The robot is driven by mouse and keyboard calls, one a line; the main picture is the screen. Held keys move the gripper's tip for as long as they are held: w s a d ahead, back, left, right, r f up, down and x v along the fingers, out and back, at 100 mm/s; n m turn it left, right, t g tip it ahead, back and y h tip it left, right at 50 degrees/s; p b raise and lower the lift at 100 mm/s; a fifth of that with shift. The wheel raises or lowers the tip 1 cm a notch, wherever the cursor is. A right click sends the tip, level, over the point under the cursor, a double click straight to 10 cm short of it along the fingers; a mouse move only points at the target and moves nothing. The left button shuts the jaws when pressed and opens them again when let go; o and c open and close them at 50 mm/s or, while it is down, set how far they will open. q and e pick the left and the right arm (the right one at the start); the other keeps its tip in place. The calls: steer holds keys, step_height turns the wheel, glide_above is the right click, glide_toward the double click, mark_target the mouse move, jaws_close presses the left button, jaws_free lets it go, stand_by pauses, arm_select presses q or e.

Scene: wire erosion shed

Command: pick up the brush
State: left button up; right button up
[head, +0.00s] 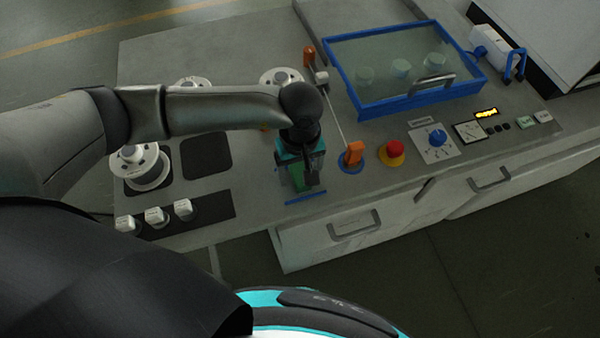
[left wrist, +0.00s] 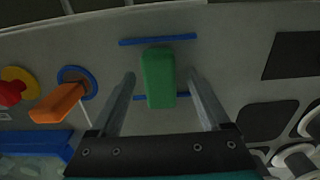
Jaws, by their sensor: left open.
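The brush appears to be the green block (left wrist: 158,78) in the left wrist view. It sits over the grey bench top between two thin blue strips. My left gripper (left wrist: 161,88) is open, with one finger on each side of the green block and a visible gap on both sides. In the head view my left gripper (head: 301,188) points down at the bench's front part and hides most of the green block. Whether the fingertips are level with the block is hard to tell. My right gripper is in neither view.
An orange lever (head: 354,153), a red button (head: 392,153) and a blue dial (head: 437,138) stand right of the gripper. A blue-framed clear lid (head: 400,75) lies behind them. White spools (head: 140,165) and small white blocks (head: 156,215) are at left.

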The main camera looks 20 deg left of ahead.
arm_select(q)
steer(key=shift+c, duration=0.2)
jaws_close()
stand_by(0.3)
steer(key=shift+r, duration=0.1)
step_height(320, 180, up, 20)
steer(key=m+b, duration=0.7)
steer(key=b, duration=0.6)
glide_toward(300, 172)
steer(key=a, duration=0.5)
steer(key=shift+s+a+f, duration=0.2)
steer(key=shift+a+f, duration=0.1)
steer(key=shift+f, duration=0.05)
